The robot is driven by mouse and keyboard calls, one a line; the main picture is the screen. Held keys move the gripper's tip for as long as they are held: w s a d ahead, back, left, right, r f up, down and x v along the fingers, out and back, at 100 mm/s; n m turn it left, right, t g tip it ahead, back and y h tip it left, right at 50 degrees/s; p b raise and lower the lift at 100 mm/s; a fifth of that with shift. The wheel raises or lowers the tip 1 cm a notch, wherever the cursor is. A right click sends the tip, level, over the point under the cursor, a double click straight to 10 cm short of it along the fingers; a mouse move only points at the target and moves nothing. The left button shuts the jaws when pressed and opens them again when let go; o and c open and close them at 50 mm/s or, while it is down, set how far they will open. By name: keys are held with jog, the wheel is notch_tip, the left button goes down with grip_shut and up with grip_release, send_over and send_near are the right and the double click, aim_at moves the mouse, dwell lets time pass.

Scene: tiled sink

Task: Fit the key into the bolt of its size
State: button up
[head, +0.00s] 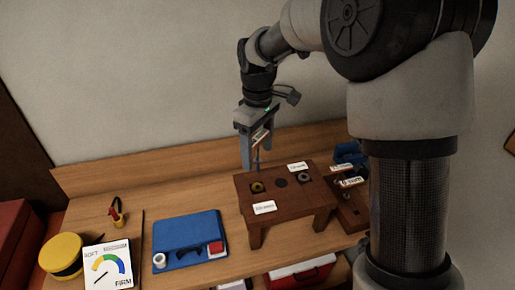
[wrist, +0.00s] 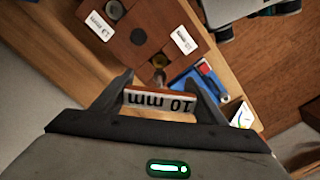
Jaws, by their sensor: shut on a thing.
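My gripper (head: 254,165) is shut on a key (head: 260,137) with a reddish-brown handle, held above the wooden stand. In the wrist view the key's white label (wrist: 160,100) reads "10 mm", upside down, between the fingers of my gripper (wrist: 160,95). The small wooden stand (head: 256,226) carries a brass-coloured bolt (head: 257,187), a dark round one (head: 281,180) in the middle and a grey one (head: 303,177) to the right. The key's shaft points down near the brass bolt, apparently above it; contact cannot be told.
A rack (head: 350,211) with more labelled handles stands right of the stand, partly behind my arm. A red-and-white box (head: 302,273) is below.

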aim_at(258, 160)
jog(key=shift+f+b, duration=1.6)
jog(key=shift+f, duration=1.2)
jog(key=shift+f+b, duration=0.75)
jog(key=shift+f, duration=0.95)
jog(key=o, duration=1.2)
jog(key=shift+r, duration=0.1)
notch_tip(258, 160, up, 17)
jog(key=shift+r+p, duration=0.2)
jog(key=shift+p, duration=0.2)
